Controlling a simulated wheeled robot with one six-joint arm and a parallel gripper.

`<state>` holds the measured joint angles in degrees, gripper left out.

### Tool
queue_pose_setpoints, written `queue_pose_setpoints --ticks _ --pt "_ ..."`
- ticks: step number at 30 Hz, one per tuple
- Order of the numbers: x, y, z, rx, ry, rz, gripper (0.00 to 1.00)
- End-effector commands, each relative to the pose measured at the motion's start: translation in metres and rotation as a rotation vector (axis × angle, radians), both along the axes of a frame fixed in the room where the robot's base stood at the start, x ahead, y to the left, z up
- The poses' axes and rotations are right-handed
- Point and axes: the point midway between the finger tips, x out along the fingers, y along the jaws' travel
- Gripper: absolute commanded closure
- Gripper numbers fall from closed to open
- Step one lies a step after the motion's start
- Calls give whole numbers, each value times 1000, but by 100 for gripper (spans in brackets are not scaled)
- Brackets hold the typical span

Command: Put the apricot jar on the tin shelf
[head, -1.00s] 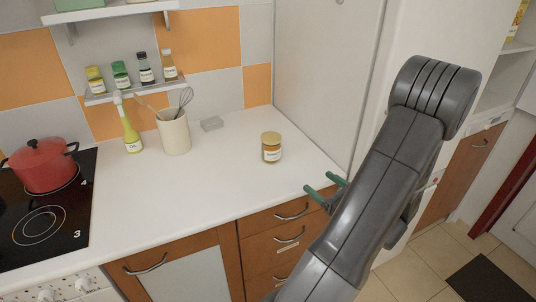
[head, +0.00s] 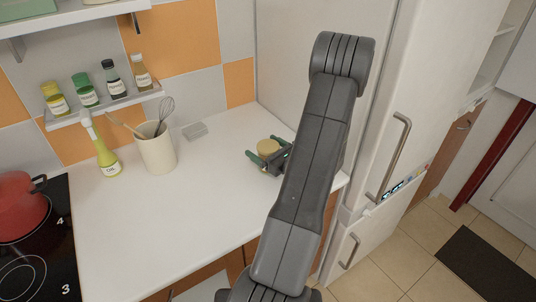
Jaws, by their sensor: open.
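The apricot jar (head: 267,146) stands on the white counter, with its yellow lid showing; most of its body is hidden behind my gripper. My gripper (head: 268,157) is open at the jar, with one green finger at its left and the other at its upper right. I cannot tell whether the fingers touch it. An upper wall shelf (head: 75,20) at the top left bears a green item, cut off by the frame edge; it may be the tin shelf. No label shows this.
A low spice shelf (head: 105,105) holds several bottles. An oil bottle (head: 107,160) and a utensil crock (head: 157,150) stand below it. A red pot (head: 20,205) is on the hob at left. The fridge (head: 390,120) stands close at right. The middle counter is clear.

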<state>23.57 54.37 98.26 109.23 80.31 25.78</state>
Motion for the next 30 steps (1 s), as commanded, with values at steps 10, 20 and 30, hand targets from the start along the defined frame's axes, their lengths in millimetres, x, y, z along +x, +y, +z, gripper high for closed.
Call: queue_pose_setpoints --ticks 10,20,30 --pt "2 2 0 -1 -1 0 24" --pt "2 2 0 -1 -2 0 74" --pt "2 2 8 -1 -4 0 74"
